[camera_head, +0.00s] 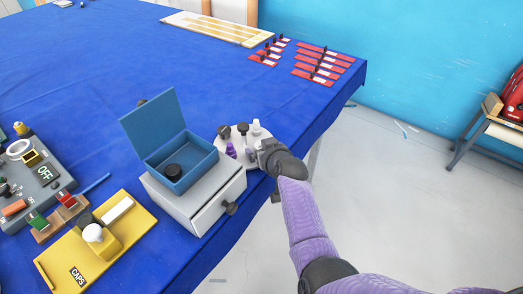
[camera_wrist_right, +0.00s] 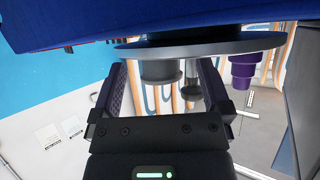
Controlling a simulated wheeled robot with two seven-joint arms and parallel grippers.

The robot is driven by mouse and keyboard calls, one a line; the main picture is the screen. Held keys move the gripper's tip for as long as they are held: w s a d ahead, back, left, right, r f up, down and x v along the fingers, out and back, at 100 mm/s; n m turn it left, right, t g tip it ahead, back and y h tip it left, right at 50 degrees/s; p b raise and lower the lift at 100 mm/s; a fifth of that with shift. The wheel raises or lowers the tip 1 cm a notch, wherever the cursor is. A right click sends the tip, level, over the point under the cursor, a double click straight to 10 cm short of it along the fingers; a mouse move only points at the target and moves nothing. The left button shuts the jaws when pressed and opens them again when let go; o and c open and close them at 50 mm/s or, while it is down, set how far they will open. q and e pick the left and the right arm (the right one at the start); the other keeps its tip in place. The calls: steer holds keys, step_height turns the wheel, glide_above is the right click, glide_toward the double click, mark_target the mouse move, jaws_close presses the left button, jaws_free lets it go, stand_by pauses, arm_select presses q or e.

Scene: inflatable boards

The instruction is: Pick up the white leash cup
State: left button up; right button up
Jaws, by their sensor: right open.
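A white cup-like piece (camera_head: 256,128), likely the white leash cup, stands on a round grey plate (camera_head: 237,161) at the table's right edge. My right gripper (camera_head: 262,148) is beside the plate, with its open fingers close to this piece. In the right wrist view, which looks upside down, a pale grey-white cup shape (camera_wrist_right: 162,70) sits between the two open purple fingers of my right gripper (camera_wrist_right: 162,82). I cannot tell whether they touch it. A dark-stemmed piece (camera_wrist_right: 192,78) is next to it. My left gripper is not in view.
A purple stepped piece (camera_head: 231,151) and black knobs (camera_head: 224,132) share the plate. A grey drawer box (camera_head: 190,200) with an open blue box (camera_head: 172,150) on top stands left of it. A yellow caps board (camera_head: 75,257) lies front left. The blue table's middle is clear.

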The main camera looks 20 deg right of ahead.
steer(key=c, duration=1.3)
